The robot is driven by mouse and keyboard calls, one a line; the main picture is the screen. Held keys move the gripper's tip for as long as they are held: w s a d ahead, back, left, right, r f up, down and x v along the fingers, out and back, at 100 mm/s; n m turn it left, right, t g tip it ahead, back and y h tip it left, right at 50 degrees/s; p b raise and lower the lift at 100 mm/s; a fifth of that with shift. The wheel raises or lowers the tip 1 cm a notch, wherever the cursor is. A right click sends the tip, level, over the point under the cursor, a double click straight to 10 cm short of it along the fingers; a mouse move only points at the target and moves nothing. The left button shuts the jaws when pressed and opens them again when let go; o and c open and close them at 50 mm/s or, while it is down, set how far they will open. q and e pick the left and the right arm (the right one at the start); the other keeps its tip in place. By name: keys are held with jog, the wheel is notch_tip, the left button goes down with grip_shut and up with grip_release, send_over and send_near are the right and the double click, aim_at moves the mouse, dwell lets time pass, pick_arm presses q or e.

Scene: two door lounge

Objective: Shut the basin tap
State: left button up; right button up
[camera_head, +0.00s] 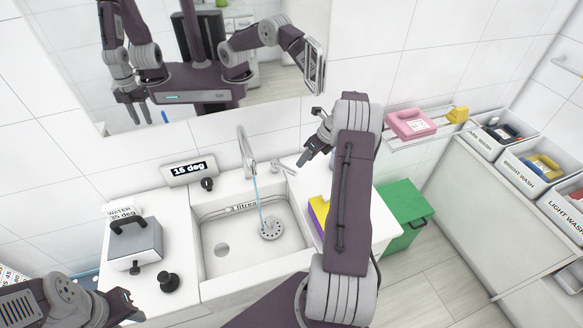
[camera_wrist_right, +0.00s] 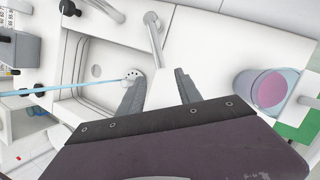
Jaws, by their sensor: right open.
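The basin (camera_head: 208,262) is set in a white counter. Its silver tap (camera_head: 243,150) stands at the back, and a thin blue stream of water falls from it to a round perforated piece (camera_head: 270,229) in the basin. A small silver lever (camera_head: 283,167) sits right of the spout. My right gripper (camera_head: 304,158) is just right of and above this lever, apart from it as far as I can tell. In the wrist view its fingers (camera_wrist_right: 160,92) are spread with nothing between them. My left gripper (camera_head: 132,312) is low at the left; its jaws are unclear.
A grey box with a black handle (camera_head: 134,240) and black knobs (camera_head: 168,281) stand left of the basin. A display (camera_head: 188,172) sits behind. A yellow and purple item (camera_head: 318,212) is on the right, partly behind my arm. A green bin (camera_head: 405,212) stands beyond. A mirror hangs above.

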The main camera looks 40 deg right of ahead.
jog(key=p+x, duration=0.1)
jog(key=x, duration=0.8)
jog(key=shift+w+r, duration=0.1)
jog(key=shift+w, duration=0.05)
jog(key=shift+a, duration=0.1)
grip_shut()
dwell(0.9)
